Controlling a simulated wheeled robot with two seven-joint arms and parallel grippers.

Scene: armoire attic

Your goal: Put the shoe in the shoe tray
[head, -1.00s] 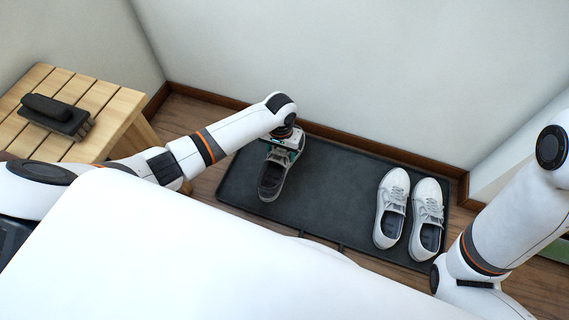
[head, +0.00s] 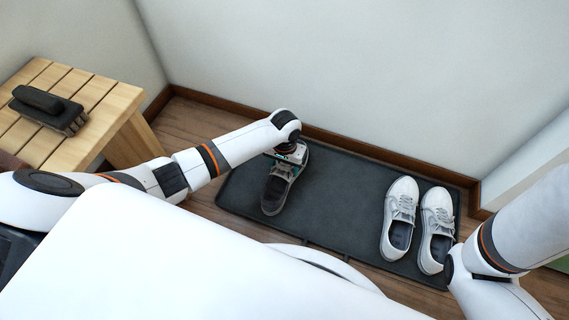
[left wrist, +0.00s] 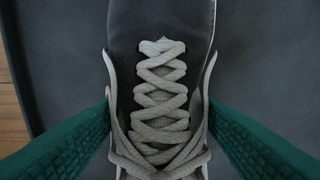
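The dark grey shoe (head: 274,194) with pale laces is at the left end of the black shoe tray (head: 340,195).
A pair of white shoes (head: 399,220) stands at the right end of the tray, with bare tray between them and the dark shoe. A wall runs behind the tray. A slatted wooden bench (head: 95,110) with a dark brush (head: 48,108) stands at the left.

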